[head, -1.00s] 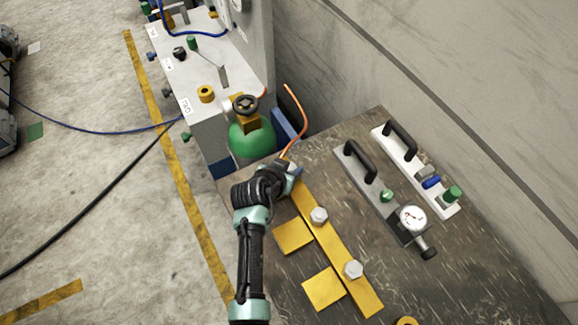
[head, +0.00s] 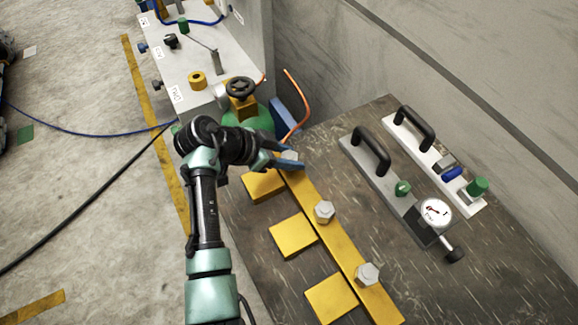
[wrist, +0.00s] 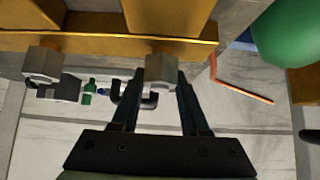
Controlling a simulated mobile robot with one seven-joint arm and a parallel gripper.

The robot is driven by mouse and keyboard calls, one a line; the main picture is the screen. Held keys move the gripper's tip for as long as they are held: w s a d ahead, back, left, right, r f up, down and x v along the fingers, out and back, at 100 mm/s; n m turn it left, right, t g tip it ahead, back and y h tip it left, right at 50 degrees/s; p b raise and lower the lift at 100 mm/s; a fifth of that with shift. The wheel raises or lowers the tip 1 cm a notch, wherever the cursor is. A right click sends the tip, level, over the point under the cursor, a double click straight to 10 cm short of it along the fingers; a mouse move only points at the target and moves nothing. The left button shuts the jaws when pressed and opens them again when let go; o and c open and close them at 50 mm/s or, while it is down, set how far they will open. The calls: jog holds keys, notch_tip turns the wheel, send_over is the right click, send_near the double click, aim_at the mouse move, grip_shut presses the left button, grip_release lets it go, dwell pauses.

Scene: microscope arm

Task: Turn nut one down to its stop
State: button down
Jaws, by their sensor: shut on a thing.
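A yellow bar (head: 332,228) lies along the dark bench top with three grey hex nuts on it. The far nut (head: 291,155) sits at the bar's far end, between the blue fingers of my gripper (head: 287,159), which is shut on it from the left side. In the wrist view the same nut (wrist: 160,68) shows between the fingertips of my gripper (wrist: 163,80). The middle nut (head: 324,211) and near nut (head: 367,274) stand free on the bar. No marking shows which nut is number one.
Yellow blocks (head: 293,236) lie left of the bar. A green cylinder with a black handwheel (head: 241,88) and an orange hose (head: 298,108) stand close beyond my gripper. Handled plates and a gauge (head: 435,213) lie to the right. Bare bench lies between.

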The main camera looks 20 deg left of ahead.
jog(key=m+g+h+b, duration=0.1)
jog(key=m+b, duration=0.1)
jog(key=b, duration=0.1)
jog(key=m+g+b, duration=0.1)
jog(key=m+b, duration=0.1)
jog(key=b, duration=0.1)
jog(key=shift+w+f+g+h, duration=0.1)
jog(key=shift+f+g+h, duration=0.2)
jog(key=shift+h, duration=0.1)
jog(key=m+g+b, duration=0.1)
jog(key=b, duration=0.1)
jog(key=shift+r+b, duration=0.2)
jog(key=shift+b, duration=0.1)
jog(key=shift+r+m+h, duration=0.1)
jog(key=shift+m+h, duration=0.2)
jog(key=shift+m, duration=0.1)
jog(key=shift+c, duration=2)
grip_release()
jog(key=p+v, duration=0.1)
jog(key=v, duration=1.2)
jog(key=shift+p, duration=0.3)
jog(key=shift+w+d, duration=0.1)
